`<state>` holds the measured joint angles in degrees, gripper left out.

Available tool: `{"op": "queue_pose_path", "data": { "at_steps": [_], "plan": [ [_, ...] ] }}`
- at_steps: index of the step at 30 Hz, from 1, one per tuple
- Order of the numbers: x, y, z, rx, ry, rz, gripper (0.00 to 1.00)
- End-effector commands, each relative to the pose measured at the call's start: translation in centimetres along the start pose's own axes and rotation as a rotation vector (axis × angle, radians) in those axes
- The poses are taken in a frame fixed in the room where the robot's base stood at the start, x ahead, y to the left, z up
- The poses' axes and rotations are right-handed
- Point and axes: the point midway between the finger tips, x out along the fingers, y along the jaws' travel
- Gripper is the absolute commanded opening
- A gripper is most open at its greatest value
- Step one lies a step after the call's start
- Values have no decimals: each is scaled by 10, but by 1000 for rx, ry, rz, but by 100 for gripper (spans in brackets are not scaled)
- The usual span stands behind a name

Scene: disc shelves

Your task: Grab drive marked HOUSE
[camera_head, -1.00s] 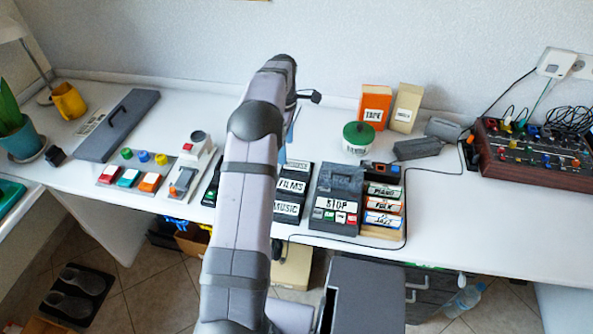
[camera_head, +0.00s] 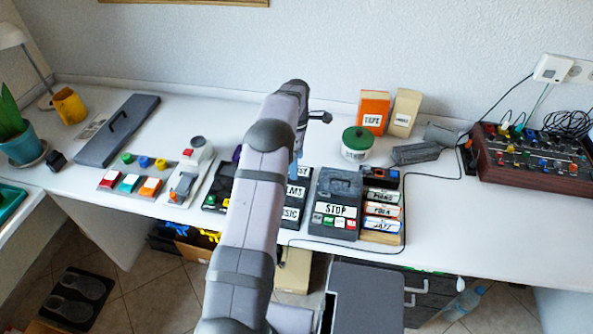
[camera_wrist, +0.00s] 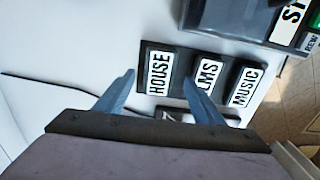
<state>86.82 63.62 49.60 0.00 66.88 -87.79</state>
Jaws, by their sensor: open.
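The drive marked HOUSE (camera_wrist: 150,78) is a dark block with a white label. In the wrist view it stands at the left end of a row, beside the drives marked FILMS (camera_wrist: 208,72), whose label is partly covered, and MUSIC (camera_wrist: 246,84). My gripper (camera_wrist: 160,77) is open and empty; its two blue-grey fingers appear on either side of the HOUSE label. I cannot tell how far above the drive they are. In the head view my arm covers the left part of the row, and only the end of the HOUSE label (camera_head: 303,172) shows.
A grey unit marked STOP (camera_head: 337,210) stands just right of the row, with PIANO, FOLK and JAZZ drives (camera_head: 382,210) beyond it. A green-lidded jar (camera_head: 357,146) and two boxes (camera_head: 374,110) stand behind. A button panel (camera_head: 131,182) lies left.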

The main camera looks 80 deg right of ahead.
Motion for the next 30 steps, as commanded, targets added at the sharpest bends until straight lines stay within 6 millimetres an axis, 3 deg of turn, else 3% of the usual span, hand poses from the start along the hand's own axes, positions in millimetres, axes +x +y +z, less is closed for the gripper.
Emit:
{"op": "queue_pose_path", "data": {
  "at_steps": [6, 15, 16, 22, 30],
  "plan": [
    [23, 1, 0, 0, 0, 0, 62],
    [28, 1, 0, 0, 0, 2, 62],
    [28, 1, 0, 0, 0, 2, 60],
    [28, 1, 0, 0, 0, 2, 14],
    [26, 2, 0, 0, 0, 3, 14]
  ]
}}
